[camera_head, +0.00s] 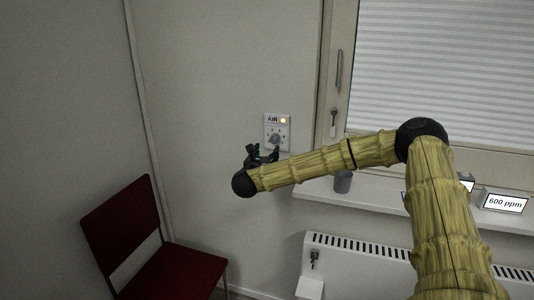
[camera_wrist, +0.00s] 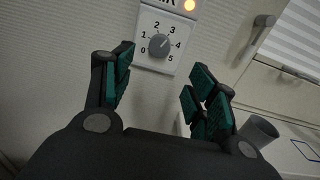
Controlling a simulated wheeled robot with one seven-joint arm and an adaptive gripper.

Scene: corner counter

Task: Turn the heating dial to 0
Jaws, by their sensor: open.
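A white wall panel (camera_head: 277,132) labelled AIR, with a lit yellow lamp, has a round grey dial (camera_head: 275,139). In the wrist view the dial (camera_wrist: 158,44) is ringed by numbers 0 to 5; its pointer seems to be toward 3. No heating label is readable on it. A white radiator (camera_head: 375,277) below the sill has a small dark and light fitting (camera_head: 314,258) at its left top; its markings are too small to read. My gripper (camera_head: 262,154) is open and empty in front of the panel. In the wrist view its fingers (camera_wrist: 162,76) are spread below the dial, apart from it.
A window with a closed blind (camera_head: 440,70) and a handle (camera_head: 339,68) is right of the panel. The sill holds a grey cup (camera_head: 343,182) and a display reading 600 ppm (camera_head: 505,201). A red chair (camera_head: 130,230) stands at lower left.

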